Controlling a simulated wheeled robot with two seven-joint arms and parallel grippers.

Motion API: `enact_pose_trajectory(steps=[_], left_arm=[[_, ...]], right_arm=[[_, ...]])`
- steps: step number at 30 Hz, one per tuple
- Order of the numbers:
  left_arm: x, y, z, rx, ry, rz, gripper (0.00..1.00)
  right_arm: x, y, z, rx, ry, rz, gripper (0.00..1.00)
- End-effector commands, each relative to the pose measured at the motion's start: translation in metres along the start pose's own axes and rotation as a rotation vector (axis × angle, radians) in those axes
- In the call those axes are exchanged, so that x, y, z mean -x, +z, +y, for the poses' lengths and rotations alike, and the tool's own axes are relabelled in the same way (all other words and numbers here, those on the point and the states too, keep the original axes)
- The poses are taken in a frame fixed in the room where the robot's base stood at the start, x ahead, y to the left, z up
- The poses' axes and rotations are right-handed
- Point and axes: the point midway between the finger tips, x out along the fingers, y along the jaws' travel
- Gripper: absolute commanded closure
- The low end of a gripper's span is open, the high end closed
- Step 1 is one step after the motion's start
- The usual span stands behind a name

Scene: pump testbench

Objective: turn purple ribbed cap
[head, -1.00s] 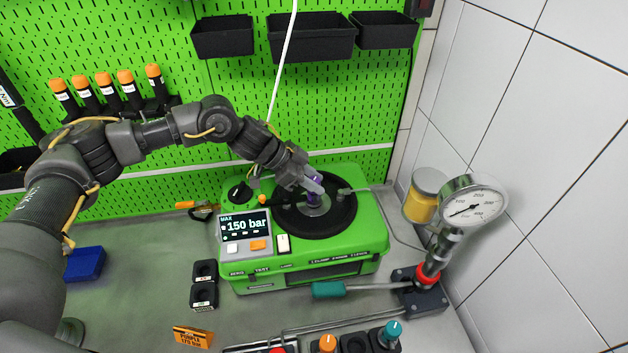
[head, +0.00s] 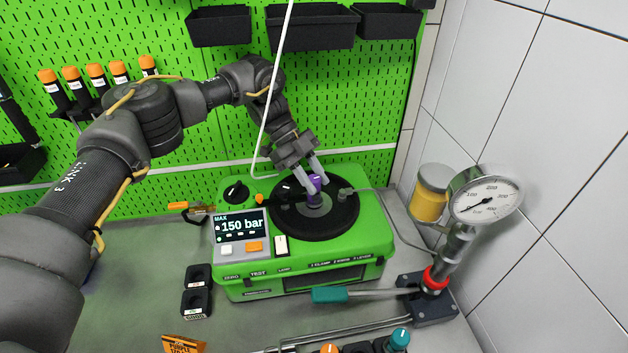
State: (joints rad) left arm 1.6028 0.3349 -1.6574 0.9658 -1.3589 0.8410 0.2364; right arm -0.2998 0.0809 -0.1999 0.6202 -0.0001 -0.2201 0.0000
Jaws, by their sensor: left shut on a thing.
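The purple ribbed cap (head: 314,184) sits at the centre of the black round plate (head: 336,212) on top of the green pump test unit (head: 372,243). My left gripper (head: 316,182) reaches down from the upper left and is shut on the cap, one finger on each side. The fingers hide part of the cap. The unit's display (head: 241,226) reads MAX 150 bar. My right gripper is not in view.
A pressure gauge (head: 486,196) stands at the right on a black base, with a teal-handled lever (head: 330,295) reaching left. A yellow jar (head: 429,194) stands behind it. Black double holder (head: 197,291) lies left of the unit. Black bins (head: 312,27) hang above.

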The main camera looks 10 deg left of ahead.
Motion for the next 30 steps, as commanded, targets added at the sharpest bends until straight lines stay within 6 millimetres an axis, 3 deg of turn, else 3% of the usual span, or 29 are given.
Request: enact_pose_trajectory(steps=[15, 30], left_arm=[[0.001, -0.002, -0.001, -0.159, 0.154, -0.003, 0.93], [-0.001, -0.001, 0.0, -0.182, 0.18, 0.001, 0.93]], right_arm=[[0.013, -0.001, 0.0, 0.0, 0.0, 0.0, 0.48], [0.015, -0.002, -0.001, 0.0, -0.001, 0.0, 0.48]])
